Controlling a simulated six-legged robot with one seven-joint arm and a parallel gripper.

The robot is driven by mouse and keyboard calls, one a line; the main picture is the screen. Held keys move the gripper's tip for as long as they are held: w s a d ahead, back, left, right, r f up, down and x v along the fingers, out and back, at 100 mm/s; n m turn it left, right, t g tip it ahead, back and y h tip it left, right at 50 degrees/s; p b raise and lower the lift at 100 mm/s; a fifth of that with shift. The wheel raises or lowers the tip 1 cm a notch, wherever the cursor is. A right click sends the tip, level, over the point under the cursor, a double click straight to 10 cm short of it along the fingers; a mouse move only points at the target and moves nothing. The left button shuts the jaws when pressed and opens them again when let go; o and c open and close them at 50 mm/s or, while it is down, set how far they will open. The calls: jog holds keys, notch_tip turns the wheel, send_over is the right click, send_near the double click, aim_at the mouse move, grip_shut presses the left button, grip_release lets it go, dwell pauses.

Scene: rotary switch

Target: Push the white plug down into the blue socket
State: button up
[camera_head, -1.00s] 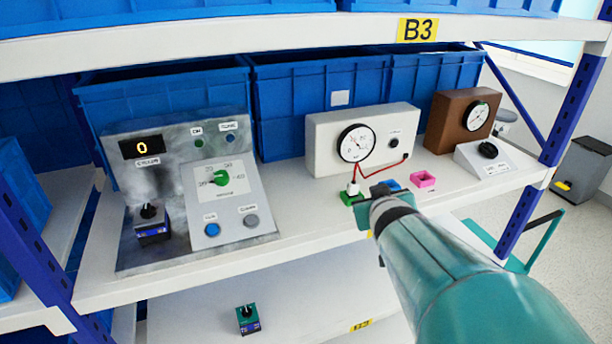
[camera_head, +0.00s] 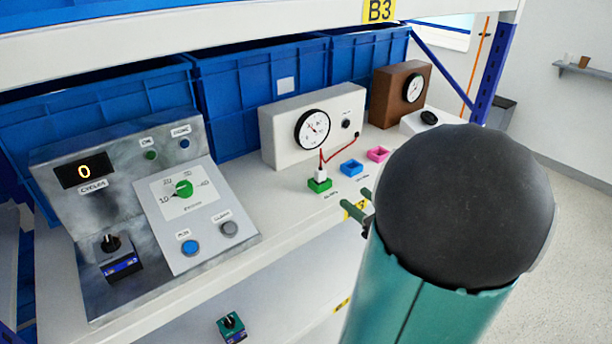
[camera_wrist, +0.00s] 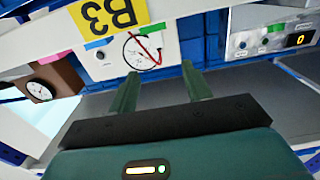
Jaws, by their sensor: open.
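The white plug (camera_head: 320,174) stands upright at the green socket (camera_head: 319,186) on the shelf, with a red cable running from it to the white gauge box (camera_head: 268,135). The blue socket (camera_head: 351,167) is just to the right of it and looks empty. My gripper (camera_head: 356,199) is open and empty, near the shelf's front edge, in front of and apart from the plug and the sockets. In the wrist view, which is turned upside down, its two green fingers (camera_wrist: 160,70) are spread with nothing between them. My arm hides part of the shelf's right side.
A pink socket (camera_head: 377,154) sits right of the blue one. A grey control panel (camera_head: 75,250) with knob and buttons fills the left. A brown gauge box (camera_head: 388,105) and blue bins (camera_head: 235,100) stand behind. The upper shelf (camera_head: 130,45) overhangs.

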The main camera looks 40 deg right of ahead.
send_near(323, 173)
jog(key=w, duration=0.4)
jog(key=shift+w+d, duration=0.25)
jog(key=shift+w, duration=0.1)
jog(key=w, duration=0.4)
jog(key=shift+w+d, duration=0.25)
jog(key=shift+w, duration=0.15)
grip_shut()
